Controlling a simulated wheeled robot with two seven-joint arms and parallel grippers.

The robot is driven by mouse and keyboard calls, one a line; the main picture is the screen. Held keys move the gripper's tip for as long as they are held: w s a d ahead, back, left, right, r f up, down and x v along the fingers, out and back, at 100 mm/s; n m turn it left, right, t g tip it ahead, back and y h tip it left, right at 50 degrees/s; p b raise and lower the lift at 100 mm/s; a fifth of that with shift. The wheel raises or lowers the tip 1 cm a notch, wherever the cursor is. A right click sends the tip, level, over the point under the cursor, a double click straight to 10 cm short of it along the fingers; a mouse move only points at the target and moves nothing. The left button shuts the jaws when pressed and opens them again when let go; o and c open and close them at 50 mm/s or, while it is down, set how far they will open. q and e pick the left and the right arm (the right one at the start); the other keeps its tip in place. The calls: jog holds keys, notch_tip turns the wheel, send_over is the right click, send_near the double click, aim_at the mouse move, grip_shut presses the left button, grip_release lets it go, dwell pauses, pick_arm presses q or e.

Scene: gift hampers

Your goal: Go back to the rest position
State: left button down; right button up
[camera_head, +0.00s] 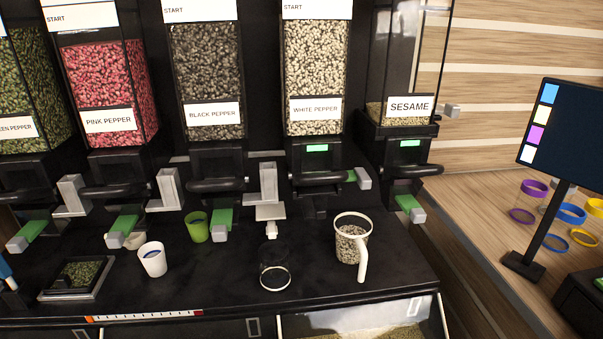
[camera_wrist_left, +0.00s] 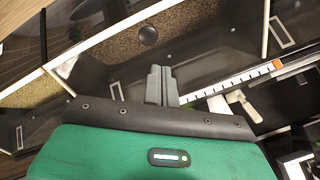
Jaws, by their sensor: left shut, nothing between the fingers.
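My left gripper (camera_wrist_left: 161,72) shows in the left wrist view. Its two grey fingers are together, with nothing visible between them. Behind the fingers are the dark counter front, bins with tan grain (camera_wrist_left: 125,57) and a white marked strip (camera_wrist_left: 232,82). I cannot see either gripper clearly in the head view. My right gripper is in neither view.
Pepper dispensers, such as pink (camera_head: 105,90) and white (camera_head: 318,75), line the back. On the black counter stand a handled jug (camera_head: 351,245) of pale grains, an empty clear cup (camera_head: 274,275), a white cup (camera_head: 152,260) and a green cup (camera_head: 196,228). A monitor (camera_head: 575,135) stands right.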

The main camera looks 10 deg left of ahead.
pick_arm(q)
jog(key=s+d+n+g+h, duration=0.2)
jog(key=s+d+g+h, duration=0.15)
jog(key=s+d, duration=0.55)
notch_tip(320, 180, down, 30)
jog(key=a+g, duration=0.2)
jog(key=s+a+f+g, duration=0.1)
jog(key=s+a+f, duration=0.2)
jog(key=s+f, duration=1.7)
jog(key=shift+s+f+m, duration=0.15)
jog(key=shift+f+m, duration=0.1)
jog(key=shift+m, duration=0.15)
